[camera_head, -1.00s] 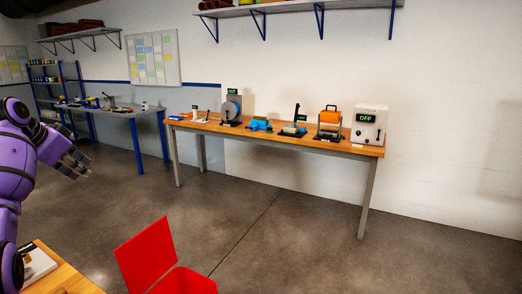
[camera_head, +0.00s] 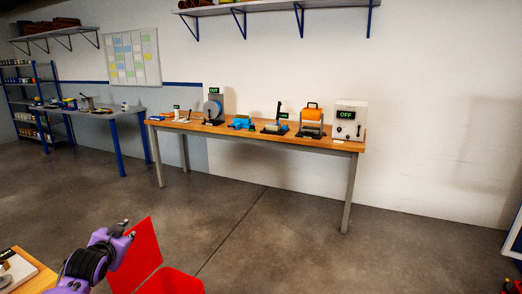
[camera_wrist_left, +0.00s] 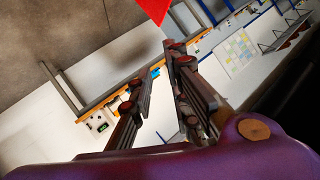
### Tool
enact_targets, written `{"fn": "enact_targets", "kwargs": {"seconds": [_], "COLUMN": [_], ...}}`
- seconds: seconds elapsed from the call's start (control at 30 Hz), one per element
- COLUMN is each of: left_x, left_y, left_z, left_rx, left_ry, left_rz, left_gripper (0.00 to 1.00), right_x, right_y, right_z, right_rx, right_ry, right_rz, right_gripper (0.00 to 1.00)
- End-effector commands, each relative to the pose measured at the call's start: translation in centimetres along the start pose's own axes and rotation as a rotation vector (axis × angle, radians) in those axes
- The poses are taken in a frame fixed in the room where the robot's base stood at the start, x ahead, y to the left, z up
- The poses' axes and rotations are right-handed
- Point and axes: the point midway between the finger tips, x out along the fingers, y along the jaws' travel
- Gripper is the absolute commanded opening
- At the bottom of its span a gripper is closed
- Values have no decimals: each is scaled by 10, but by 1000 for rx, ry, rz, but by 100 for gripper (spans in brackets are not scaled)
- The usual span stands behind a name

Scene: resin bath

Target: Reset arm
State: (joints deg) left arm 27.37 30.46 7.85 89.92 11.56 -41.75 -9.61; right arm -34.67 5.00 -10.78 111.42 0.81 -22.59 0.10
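My left gripper (camera_head: 125,228) is at the lower left in the head view, on my purple left arm, in front of or beside the red lid. In the left wrist view its two dark fingers (camera_wrist_left: 156,72) stand apart with nothing between them. The gripper is open and empty.
A red bin (camera_head: 172,282) with its red lid (camera_head: 140,260) raised stands close to my left gripper. A wooden table corner (camera_head: 40,281) is at the lower left. A long workbench (camera_head: 270,138) with several machines, one a white box (camera_head: 347,127) reading OFF, stands along the wall. The floor between is clear.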

Motion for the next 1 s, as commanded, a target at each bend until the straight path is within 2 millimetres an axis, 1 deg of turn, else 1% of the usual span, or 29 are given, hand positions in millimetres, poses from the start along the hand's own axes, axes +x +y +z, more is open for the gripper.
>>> {"fn": "enact_targets", "kwargs": {"seconds": [0.03, 0.07, 0.1, 0.17, 0.2, 0.27, 0.3, 0.37, 0.4, 0.47, 0.5, 0.57, 0.6, 0.67, 0.7, 0.8, 0.9, 1.0], "left_x": [-11, -17, -28, -45, -59, -82, -98, -125, -144, -175, -196, -229, -250, -279, -297, -332, -354, -363], "left_y": [32, 50, 71, 104, 126, 156, 175, 203, 220, 245, 260, 281, 293, 308, 317, 330, 333, 333], "left_z": [28, 42, 60, 87, 104, 130, 146, 171, 186, 211, 227, 250, 266, 289, 303, 335, 356, 365], "left_rx": [-6, -12, -21, -39, -53, -78, -95, -126, -145, -178, -199, -229, -247, -274, -291, -322, -334, -335], "left_ry": [1, 4, 8, 10, 10, 5, 1, -12, -22, -47, -68, -107, -138, -192, -227, -304, -354, -376], "left_rz": [28, 44, 63, 95, 116, 146, 165, 193, 211, 234, 247, 265, 275, 285, 290, 295, 291, 289], "left_gripper": [16, 16, 16, 16, 16, 16, 16, 16, 16, 16, 16, 16, 16, 16, 16, 16, 16, 16], "right_x": [-1, -2, -2, -2, -2, -2, -2, -2, -2, -1, -1, 0, 0, 1, 2, 2, 3, 3], "right_y": [1, 1, 2, 3, 3, 3, 3, 3, 3, 3, 3, 2, 2, 2, 2, 1, 1, 0], "right_z": [2, 3, 4, 5, 6, 6, 6, 6, 6, 5, 4, 3, 2, 0, 0, -2, -2, -2], "right_rx": [-1, -2, -3, -5, -6, -7, -7, -7, -7, -7, -7, -7, -7, -7, -6, -5, -4, -3], "right_ry": [-4, -6, -7, -9, -10, -10, -10, -10, -9, -8, -7, -5, -3, 0, 1, 3, 4, 5], "right_rz": [1, 1, 2, 2, 2, 2, 2, 2, 2, 2, 2, 1, 1, 0, 0, -1, -1, -1], "right_gripper": [40, 40, 40, 40, 40, 40, 40, 40, 40, 40, 40, 40, 40, 40, 40, 40, 40, 40]}}
